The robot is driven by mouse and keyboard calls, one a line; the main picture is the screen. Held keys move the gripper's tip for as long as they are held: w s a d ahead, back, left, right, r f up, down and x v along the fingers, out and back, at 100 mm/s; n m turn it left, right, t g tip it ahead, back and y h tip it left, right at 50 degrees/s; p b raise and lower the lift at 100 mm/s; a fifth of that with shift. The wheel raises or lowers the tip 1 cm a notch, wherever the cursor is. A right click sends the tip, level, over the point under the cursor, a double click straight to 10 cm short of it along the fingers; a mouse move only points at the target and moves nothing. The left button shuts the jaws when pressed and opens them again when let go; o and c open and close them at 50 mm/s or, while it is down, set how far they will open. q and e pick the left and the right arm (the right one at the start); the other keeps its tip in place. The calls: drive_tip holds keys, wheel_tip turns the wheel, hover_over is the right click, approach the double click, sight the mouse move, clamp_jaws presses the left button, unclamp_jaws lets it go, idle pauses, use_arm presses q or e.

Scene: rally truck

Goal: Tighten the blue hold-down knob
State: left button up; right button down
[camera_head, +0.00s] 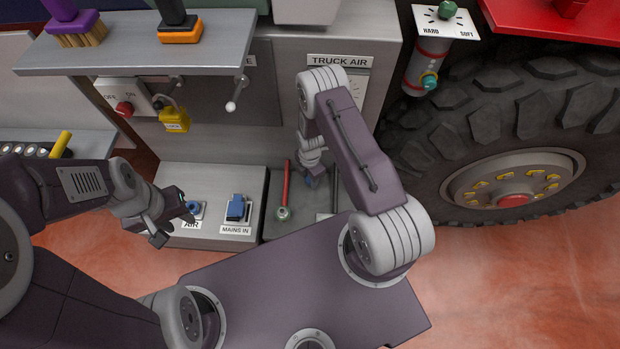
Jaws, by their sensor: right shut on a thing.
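The red-handled tool (285,195) stands left of my right gripper. A blue MAINS IN connector (236,208) and a blue AIR fitting (195,208) sit on the grey ledge. A shelf (150,50) with brushes overhangs the upper left. The large tyre (450,130) fills the right.

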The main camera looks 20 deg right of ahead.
drive_tip(key=m+b, duration=0.1)
drive_tip(key=m, duration=0.3)
drive_tip(key=shift+w+f+m+b, duration=0.1)
drive_tip(key=shift+w+m+b, duration=0.05)
drive_tip(key=shift+m+b, duration=0.2)
drive_tip(key=m+b, duration=0.1)
drive_tip(key=m, duration=0.4)
drive_tip(key=shift+w+b, duration=0.15)
drive_tip(key=shift+b, duration=0.25)
drive_tip(key=m+b, duration=0.1)
drive_tip(key=m, duration=0.4)
drive_tip(key=shift+w+d+m, duration=0.1)
drive_tip(key=shift+d+m, duration=0.05)
drive_tip(key=shift+m, duration=0.2)
drive_tip(key=m+b, duration=0.1)
drive_tip(key=m, duration=0.4)
drive_tip(key=shift+w+d, duration=0.1)
drive_tip(key=m, duration=0.5)
drive_tip(key=shift+d+r+b, duration=0.1)
drive_tip(key=shift+r+b, duration=0.1)
drive_tip(key=shift+b, duration=0.2)
drive_tip(key=m, duration=0.5)
drive_tip(key=shift+d, duration=0.1)
drive_tip(key=m, duration=0.5)
drive_tip(key=shift+s+d+m+b, duration=0.1)
drive_tip(key=shift+s+m+b, duration=0.1)
drive_tip(key=shift+m+b, duration=0.2)
drive_tip(key=m, duration=0.4)
drive_tip(key=shift+m, duration=0.3)
